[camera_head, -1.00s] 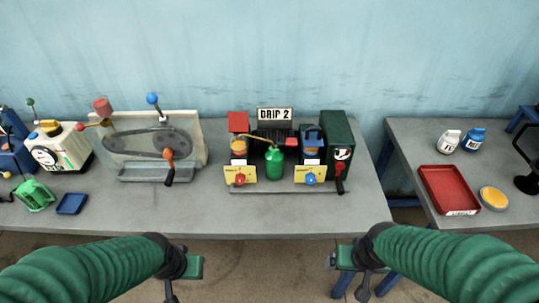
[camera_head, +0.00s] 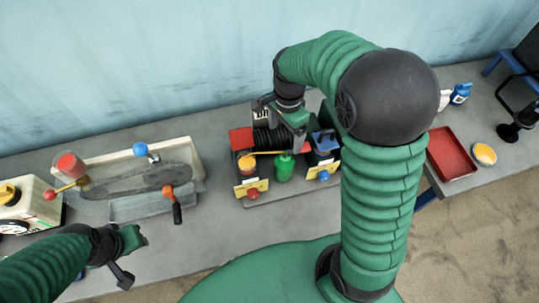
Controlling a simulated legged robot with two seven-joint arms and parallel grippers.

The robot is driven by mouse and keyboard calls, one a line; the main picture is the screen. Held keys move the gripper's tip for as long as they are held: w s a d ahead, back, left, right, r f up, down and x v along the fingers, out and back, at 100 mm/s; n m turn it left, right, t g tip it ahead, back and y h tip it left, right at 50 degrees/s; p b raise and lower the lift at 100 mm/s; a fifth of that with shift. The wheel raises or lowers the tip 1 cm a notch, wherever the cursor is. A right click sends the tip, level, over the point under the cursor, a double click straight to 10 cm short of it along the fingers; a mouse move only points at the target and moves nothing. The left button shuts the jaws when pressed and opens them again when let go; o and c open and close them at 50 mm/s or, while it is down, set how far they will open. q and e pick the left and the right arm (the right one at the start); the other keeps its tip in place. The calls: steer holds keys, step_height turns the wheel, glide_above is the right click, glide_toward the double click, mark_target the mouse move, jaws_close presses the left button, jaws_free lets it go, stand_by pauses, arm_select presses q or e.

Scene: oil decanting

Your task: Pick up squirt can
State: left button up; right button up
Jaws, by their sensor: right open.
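The green squirt can (camera_head: 284,168) stands upright at the middle of the drip station, with its thin yellow spout pointing left. My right gripper (camera_head: 281,124) is open, just behind and above the can in the picture, near the top of the can. It hides part of the station and its sign; whether it touches the can cannot be told. My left gripper (camera_head: 128,258) is at the front edge of the bench, far left of the can, with nothing seen in it; its opening is unclear.
The can stands between a red-topped unit (camera_head: 242,138) and a blue-topped unit (camera_head: 325,142). A crank machine (camera_head: 150,180) is to the left. A red tray (camera_head: 451,154) and a yellow-topped dish (camera_head: 484,154) lie on the right bench. My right arm hides the station's right end.

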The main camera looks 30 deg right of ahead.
glide_above(285, 156)
steer(key=s, duration=0.2)
steer(key=f, duration=0.4)
steer(key=shift+w, duration=0.25)
step_height(285, 156, down, 2)
steer(key=shift+f, duration=0.2)
steer(key=f, duration=0.1)
steer(key=w+f, duration=0.1)
steer(key=f, duration=0.2)
steer(key=shift+w+p, duration=0.3)
steer(key=shift+w, duration=0.1)
steer(key=f, duration=0.2)
steer(key=f+p, duration=0.1)
steer(key=f, duration=0.1)
steer(key=shift+s, duration=0.35)
arm_select(q)
steer(key=shift+s+d+r, duration=0.2)
steer(key=shift+s+r, duration=0.5)
steer(key=shift+r, duration=0.25)
arm_select(e)
steer(key=shift+w+d+f, duration=0.1)
steer(key=shift+w+f, duration=0.05)
steer(key=c, duration=1.2)
jaws_close()
